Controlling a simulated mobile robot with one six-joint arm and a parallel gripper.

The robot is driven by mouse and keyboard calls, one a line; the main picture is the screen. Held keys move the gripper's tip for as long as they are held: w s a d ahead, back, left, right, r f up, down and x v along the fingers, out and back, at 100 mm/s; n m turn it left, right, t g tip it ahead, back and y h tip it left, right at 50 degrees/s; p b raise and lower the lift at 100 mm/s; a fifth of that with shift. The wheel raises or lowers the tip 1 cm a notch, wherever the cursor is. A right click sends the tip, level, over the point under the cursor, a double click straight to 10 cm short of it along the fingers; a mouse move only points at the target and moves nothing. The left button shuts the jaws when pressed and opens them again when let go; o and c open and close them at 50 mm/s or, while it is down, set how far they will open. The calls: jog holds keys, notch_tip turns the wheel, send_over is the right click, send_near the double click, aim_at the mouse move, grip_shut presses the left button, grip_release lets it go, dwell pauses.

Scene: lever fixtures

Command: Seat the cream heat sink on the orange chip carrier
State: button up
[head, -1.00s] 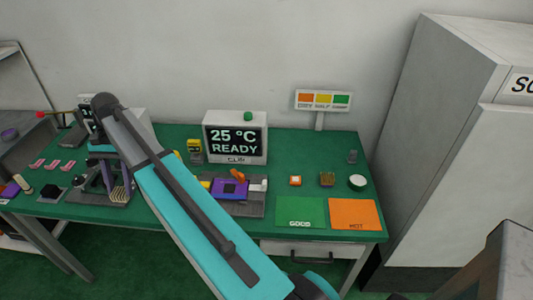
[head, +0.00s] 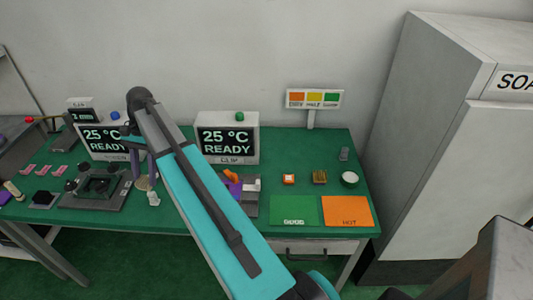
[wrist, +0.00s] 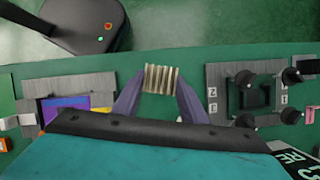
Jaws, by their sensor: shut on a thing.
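My gripper (wrist: 160,100) is shut on the cream heat sink (wrist: 160,79), a ribbed block held between the fingertips. In the head view the heat sink (head: 153,198) is near the table's front edge, between two fixtures, with my gripper (head: 146,184) just above it, partly behind my arm. A small orange square with a pale middle (head: 289,179), which looks like the orange chip carrier, lies on the table right of the right fixture. An orange piece (wrist: 4,145) also shows at the wrist view's left edge.
The left fixture (head: 118,199) has a dark square frame and knobs. Green (head: 294,207) and orange (head: 347,208) mats lie at the front right.

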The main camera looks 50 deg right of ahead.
jog(key=s+d+f+m+t+p, duration=0.1)
jog(key=s+d+m, duration=0.15)
jog(key=d, duration=0.45)
jog(key=s+d+m+t+p, duration=0.1)
jog(key=s+d+m, duration=0.15)
jog(key=d, duration=0.45)
jog(key=s+d+f+m+t+h+p, duration=0.1)
jog(key=s+d+m, duration=0.9)
jog(key=s+d, duration=1.5)
jog(key=s+f+t+p, duration=0.1)
jog(key=t+p, duration=0.1)
jog(key=p, duration=0.1)
jog(key=shift+s+d+m+t, duration=0.25)
jog(key=shift+m+t, duration=0.05)
jog(key=shift+p, duration=0.35)
jog(key=shift+f+b, duration=0.7)
jog(key=shift+f, duration=0.9)
jog(key=shift+f+b, duration=0.3)
jog(key=shift+f, duration=1.8)
